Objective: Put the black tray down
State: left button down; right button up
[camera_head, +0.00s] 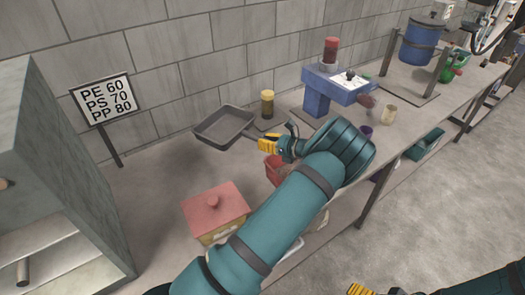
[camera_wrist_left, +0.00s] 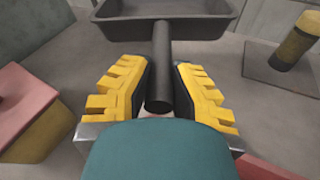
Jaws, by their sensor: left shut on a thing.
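The black tray (camera_head: 222,128) is a shallow dark pan with a straight handle, above or on the bench near the back wall in the head view. In the left wrist view its pan (camera_wrist_left: 165,28) is at the top, with the round handle (camera_wrist_left: 160,75) running towards me. My left gripper (camera_head: 267,144) is shut on the handle, one yellow finger on each side in the wrist view (camera_wrist_left: 160,88). I cannot tell whether the tray's underside touches the bench. Only yellow fingertips of my right gripper (camera_head: 360,290) show at the bottom edge of the head view.
A red-lidded box (camera_head: 215,208) stands in front of the tray, and a red cup (camera_head: 273,170) beside my left arm. Bare bench lies left of the tray, by a sign (camera_head: 104,98).

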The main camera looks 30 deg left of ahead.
pick_arm(q)
jog(key=shift+f, duration=1.95)
jog(key=shift+f+b, duration=0.35)
jog(key=shift+b, duration=0.1)
jog(key=shift+f, duration=0.15)
jog(key=c, duration=1)
grip_release()
jog(key=v, duration=0.8)
jog(key=r+v, duration=0.1)
jog(key=v, duration=0.3)
jog(key=shift+r+p, duration=0.1)
jog(key=shift+p, duration=0.25)
jog(key=shift+r, duration=0.1)
